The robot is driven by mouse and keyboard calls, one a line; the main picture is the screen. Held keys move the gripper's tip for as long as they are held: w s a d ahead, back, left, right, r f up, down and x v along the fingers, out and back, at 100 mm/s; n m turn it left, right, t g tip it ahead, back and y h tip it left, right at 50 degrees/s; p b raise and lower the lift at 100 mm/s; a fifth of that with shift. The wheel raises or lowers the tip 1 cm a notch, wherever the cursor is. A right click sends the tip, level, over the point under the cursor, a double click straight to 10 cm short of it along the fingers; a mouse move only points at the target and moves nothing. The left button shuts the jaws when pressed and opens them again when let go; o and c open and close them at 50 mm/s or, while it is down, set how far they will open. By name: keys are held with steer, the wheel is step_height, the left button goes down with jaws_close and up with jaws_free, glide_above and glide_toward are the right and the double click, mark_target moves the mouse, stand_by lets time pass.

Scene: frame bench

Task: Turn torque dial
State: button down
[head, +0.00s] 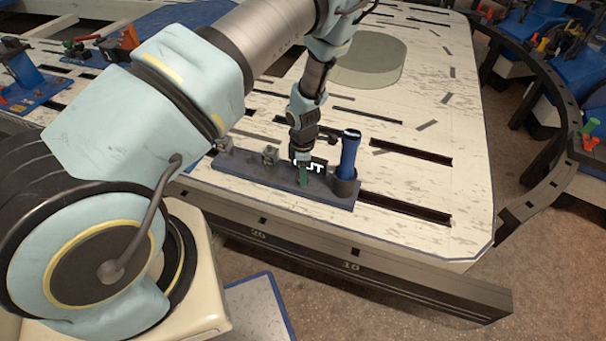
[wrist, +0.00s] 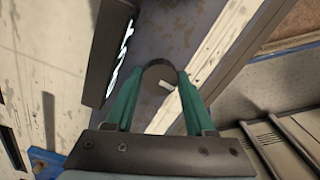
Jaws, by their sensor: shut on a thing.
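The torque dial (wrist: 158,74) is a dark round knob with a short white mark, seen in the wrist view. My gripper (wrist: 164,80) has its two green fingers on either side of the knob, shut on it. In the head view my gripper (head: 303,178) points down at a dark blue-grey base plate (head: 245,172) near the bench's front edge. The dial itself is hidden there by the gripper. A black display (head: 316,165) with white lettering, partly covered, stands just behind the fingers; it also shows edge-on in the wrist view (wrist: 108,50).
A blue-handled tool (head: 348,155) stands upright in a dark cup (head: 344,187) just right of my gripper. A small grey fitting (head: 270,157) is on the plate to the left. A round grey-green disc (head: 368,64) sits farther back.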

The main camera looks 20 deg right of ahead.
steer(key=m+b, duration=0.1)
steer(key=m, duration=0.7)
steer(key=shift+m, duration=0.4)
steer(key=m, duration=0.3)
steer(key=shift+m+b, duration=0.3)
steer(key=shift+b, duration=0.1)
steer(key=shift+a+m, duration=0.1)
steer(key=shift+m, duration=1.9)
steer(key=shift+c, duration=1.3)
jaws_free()
steer(key=shift+r, duration=0.15)
